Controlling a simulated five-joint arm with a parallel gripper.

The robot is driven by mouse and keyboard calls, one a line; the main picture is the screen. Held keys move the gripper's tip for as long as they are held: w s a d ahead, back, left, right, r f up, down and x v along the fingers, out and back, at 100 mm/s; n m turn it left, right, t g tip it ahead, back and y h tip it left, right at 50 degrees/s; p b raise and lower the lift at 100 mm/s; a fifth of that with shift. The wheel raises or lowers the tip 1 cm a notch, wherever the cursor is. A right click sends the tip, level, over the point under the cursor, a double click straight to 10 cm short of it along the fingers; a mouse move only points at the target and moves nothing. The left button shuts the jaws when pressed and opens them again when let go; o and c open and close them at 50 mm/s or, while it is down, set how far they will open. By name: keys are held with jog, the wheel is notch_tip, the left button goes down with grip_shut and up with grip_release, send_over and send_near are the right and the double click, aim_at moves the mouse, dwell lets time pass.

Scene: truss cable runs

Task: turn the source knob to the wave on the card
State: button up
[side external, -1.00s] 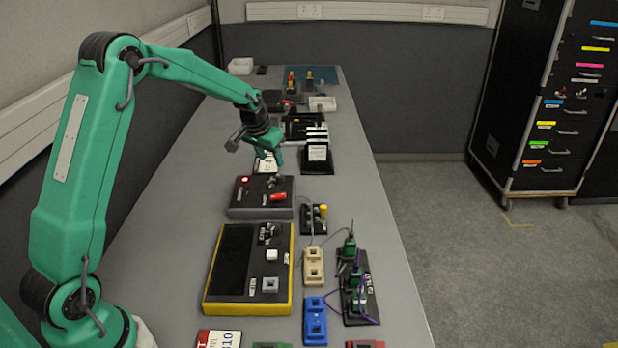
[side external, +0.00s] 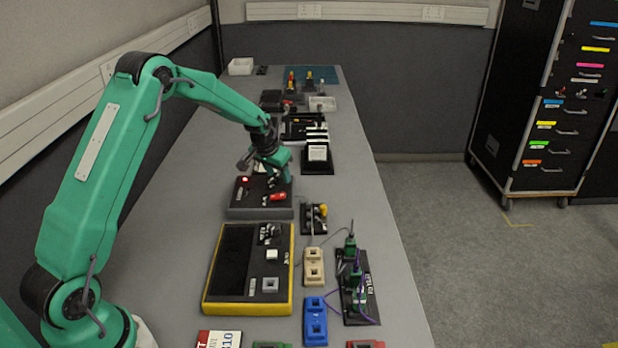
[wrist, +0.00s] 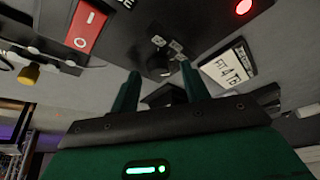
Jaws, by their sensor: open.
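The source box (side external: 243,212) is a low dark unit on the bench, with a red rocker switch (side external: 278,197) and a lit red lamp (side external: 244,179). My gripper (side external: 278,178) is over its back right part and hides much of the knob there. In the wrist view, the dark round knob (wrist: 157,66) has small white labels around its far side. My open gripper (wrist: 160,72) has one finger to each side of the knob, apart from it. The white card (wrist: 228,66) lies beside the box; its lettering is hard to read.
A small block with a yellow knob (side external: 322,211) stands right of the box. A yellow-edged console (side external: 292,262) lies in front. Bare bench (side external: 185,190) lies to the left.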

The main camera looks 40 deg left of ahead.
jog(key=shift+w+f, duration=0.1)
jog(key=shift+f, duration=0.05)
jog(key=c, duration=1)
jog(key=shift+d+n, duration=0.1)
jog(key=shift+n, duration=1.3)
